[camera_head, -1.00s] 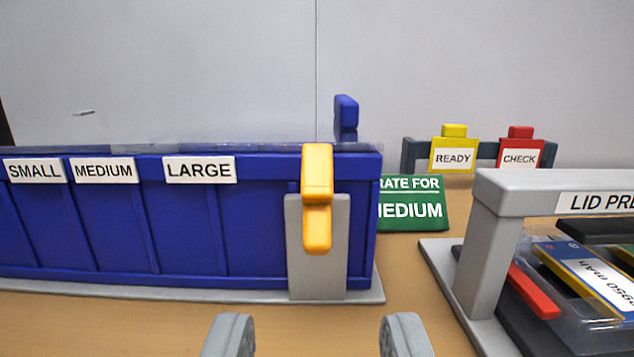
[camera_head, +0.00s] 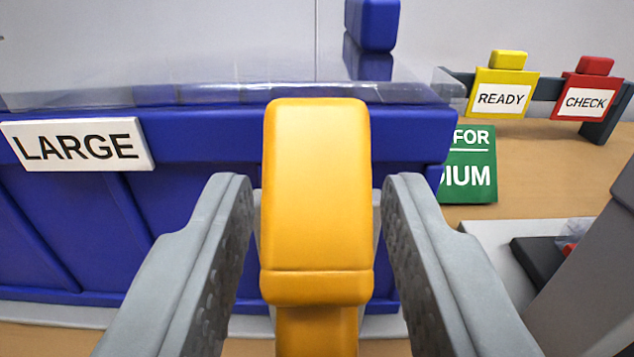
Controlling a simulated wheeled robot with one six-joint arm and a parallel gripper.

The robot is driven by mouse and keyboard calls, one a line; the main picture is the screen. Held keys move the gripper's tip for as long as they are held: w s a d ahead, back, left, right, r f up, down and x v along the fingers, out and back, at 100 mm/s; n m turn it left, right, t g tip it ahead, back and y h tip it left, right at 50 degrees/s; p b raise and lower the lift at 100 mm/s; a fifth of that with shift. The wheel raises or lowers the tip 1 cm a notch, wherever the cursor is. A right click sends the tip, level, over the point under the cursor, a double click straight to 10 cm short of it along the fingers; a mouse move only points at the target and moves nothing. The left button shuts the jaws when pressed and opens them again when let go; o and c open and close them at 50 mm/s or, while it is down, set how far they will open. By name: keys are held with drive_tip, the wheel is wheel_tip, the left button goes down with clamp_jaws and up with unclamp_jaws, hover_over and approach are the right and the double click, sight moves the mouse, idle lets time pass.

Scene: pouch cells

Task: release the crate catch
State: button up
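The yellow-orange crate catch (camera_head: 316,205) stands upright at the front right of the blue crate (camera_head: 190,235), its top reaching the crate's upper rim. My gripper (camera_head: 314,215) is open, with one grey finger on each side of the catch. A narrow gap shows between each finger and the catch, so neither finger visibly touches it. The catch hides most of the grey plate behind it. A clear lid (camera_head: 220,82) covers the crate's top, and a blue block (camera_head: 372,25) stands up at its back.
A white LARGE label (camera_head: 78,145) is on the crate front. A green sign (camera_head: 470,170) stands right of the crate. A yellow READY tag (camera_head: 502,95) and a red CHECK tag (camera_head: 586,98) hang on a dark rail. A grey post (camera_head: 590,270) is close at lower right.

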clamp_jaws()
drive_tip(key=shift+f+t, duration=0.15)
drive_tip(key=shift+t, duration=0.25)
idle(0.4)
unclamp_jaws()
wheel_tip(320, 180, up, 10)
idle(0.6)
